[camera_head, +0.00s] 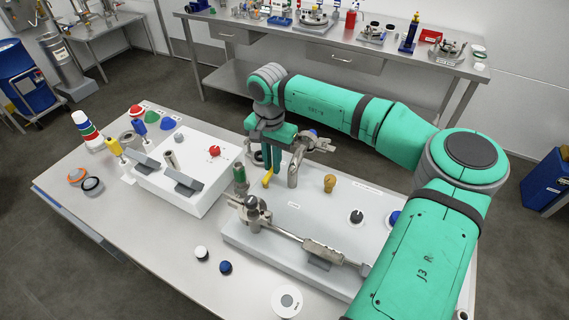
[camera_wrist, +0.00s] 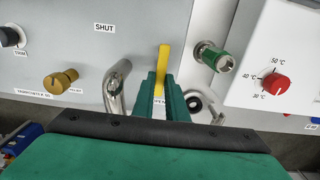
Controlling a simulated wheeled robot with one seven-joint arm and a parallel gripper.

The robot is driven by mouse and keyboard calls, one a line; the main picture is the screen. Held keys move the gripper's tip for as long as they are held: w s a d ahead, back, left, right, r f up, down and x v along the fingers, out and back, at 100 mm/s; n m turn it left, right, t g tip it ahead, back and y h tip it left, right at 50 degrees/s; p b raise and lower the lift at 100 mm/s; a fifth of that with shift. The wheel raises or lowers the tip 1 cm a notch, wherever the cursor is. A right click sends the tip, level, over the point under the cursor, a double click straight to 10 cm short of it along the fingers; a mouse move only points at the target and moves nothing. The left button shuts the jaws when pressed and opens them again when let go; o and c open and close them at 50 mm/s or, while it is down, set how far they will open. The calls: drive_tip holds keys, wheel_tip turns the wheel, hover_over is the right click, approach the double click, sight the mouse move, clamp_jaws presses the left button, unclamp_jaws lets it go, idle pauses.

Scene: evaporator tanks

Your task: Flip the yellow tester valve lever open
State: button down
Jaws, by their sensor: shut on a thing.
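The yellow tester valve lever (camera_wrist: 163,60) shows in the wrist view as a flat upright strip, its lower part between my green fingers. My gripper (camera_wrist: 159,90) is shut on it. In the head view my gripper (camera_head: 270,160) points down over the grey panel, and the yellow lever (camera_head: 267,179) shows below the fingers. The lever's lower end and pivot are hidden by my fingers in the wrist view. A label reading SHUT (camera_wrist: 104,27) is on the panel, left of the lever.
A bent steel pipe (camera_wrist: 116,88) stands close left of my fingers in the wrist view, and a green-sleeved fitting (camera_wrist: 214,57) close right. A brass knob (camera_wrist: 61,81) is farther left. The white box (camera_head: 205,165) with a red dial stands beside the panel.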

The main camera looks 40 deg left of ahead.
drive_tip(key=shift+s, duration=0.1)
idle(0.3)
drive_tip(key=c, duration=1.8)
unclamp_jaws()
drive_tip(key=shift+o, duration=0.2)
wheel_tip(320, 180, up, 11)
drive_tip(key=shift+f, duration=0.15)
